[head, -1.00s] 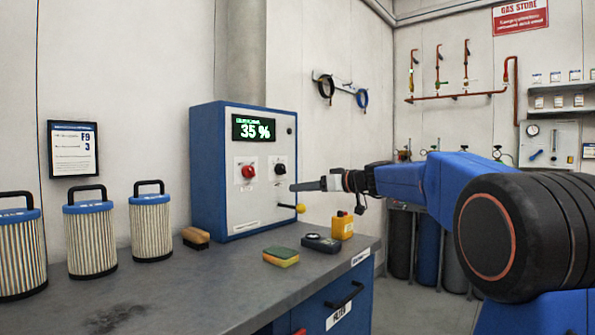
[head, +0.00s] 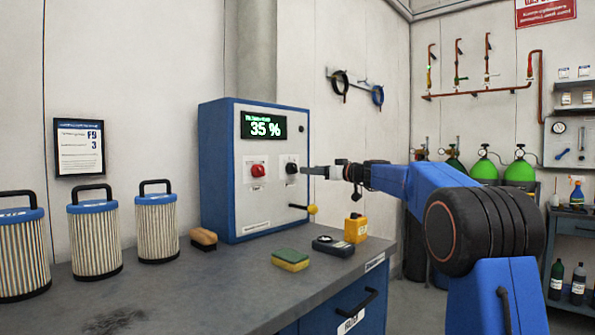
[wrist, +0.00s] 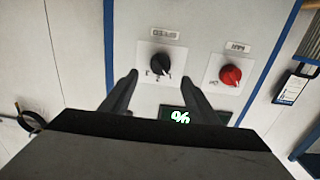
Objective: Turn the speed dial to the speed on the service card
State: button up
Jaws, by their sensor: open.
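The blue and white control cabinet (head: 228,190) stands at the back of the bench. Its speed dial is a black knob (head: 291,168) on a white plate, right of a red knob (head: 258,170). The green display (head: 264,127) reads 35 %. My gripper (head: 306,170) is open at dial height, just right of the knob. In the wrist view, the black knob (wrist: 160,64) lies ahead between the fingertips, with no contact visible; the red knob (wrist: 230,75) sits to the right.
A yellow-ended lever (head: 311,209) sticks out below the dial. A sponge (head: 290,260), a dark meter (head: 333,246), a yellow box (head: 355,228) and a brush (head: 203,239) lie on the bench (head: 200,300). Several filters (head: 95,235) stand at left.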

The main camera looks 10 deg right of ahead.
aim_at(295, 168)
jog(key=x, duration=0.8)
jog(key=shift+w+a, duration=0.2)
jog(key=shift+a, duration=0.05)
jog(key=c, duration=1)
